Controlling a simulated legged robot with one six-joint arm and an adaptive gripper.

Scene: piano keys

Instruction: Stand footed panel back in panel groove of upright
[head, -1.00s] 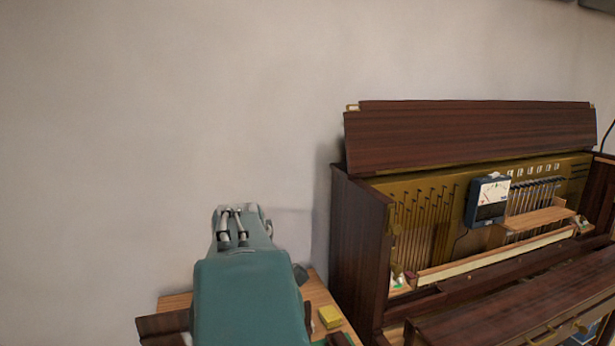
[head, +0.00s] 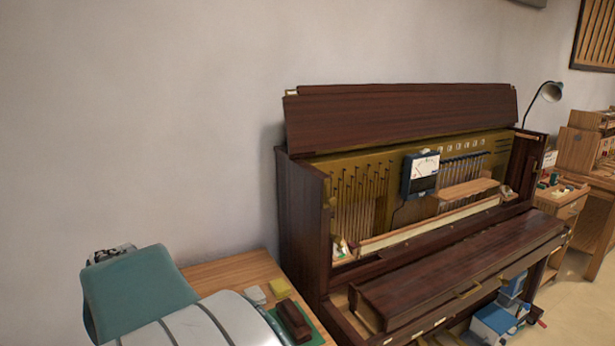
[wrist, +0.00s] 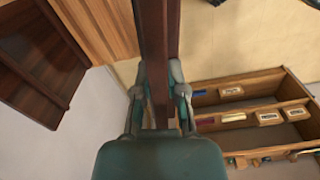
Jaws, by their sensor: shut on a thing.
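In the wrist view my gripper (wrist: 160,82) is shut on a dark brown wooden panel (wrist: 154,30), seen nearly edge-on and running up out of the picture. Its feet cannot be made out. In the head view the upright (head: 300,215) stands against the wall with its front open and its lid (head: 400,115) raised. The groove cannot be made out clearly; a pale rail (head: 425,224) runs along the bottom of the opening. My fingertips and the held panel do not show in the head view, so their distance from the upright cannot be told.
A meter (head: 421,172) and a small wooden shelf (head: 465,190) sit in the opening. The fallboard (head: 450,270) juts out in front. A compartmented wooden drawer (wrist: 250,109) shows in the wrist view.

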